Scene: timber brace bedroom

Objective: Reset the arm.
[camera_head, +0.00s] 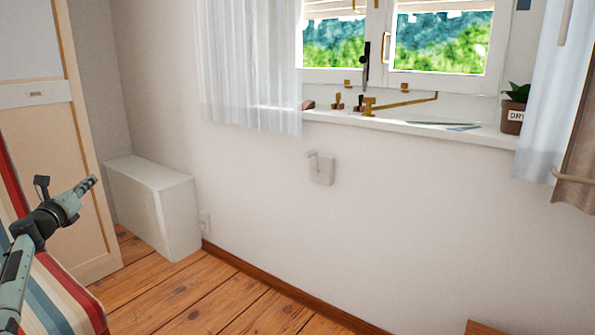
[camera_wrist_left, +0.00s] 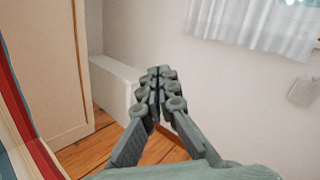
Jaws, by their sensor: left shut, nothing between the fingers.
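My left gripper (camera_head: 88,184) comes in from the left edge in the head view, with its arm below it. Its fingers point up and to the right. It is shut and empty, in the air in front of the cabinet. In the left wrist view the two fingers of my left gripper (camera_wrist_left: 157,88) meet at their tips, with nothing between them. My right gripper is in neither view.
A white box-shaped block (camera_head: 155,208) stands against the wall. A striped seat (camera_head: 62,295) and a cabinet (camera_head: 85,170) are at the left. A window sill (camera_head: 420,130) holds a potted plant (camera_head: 513,118). The wooden floor (camera_head: 190,300) in front is clear.

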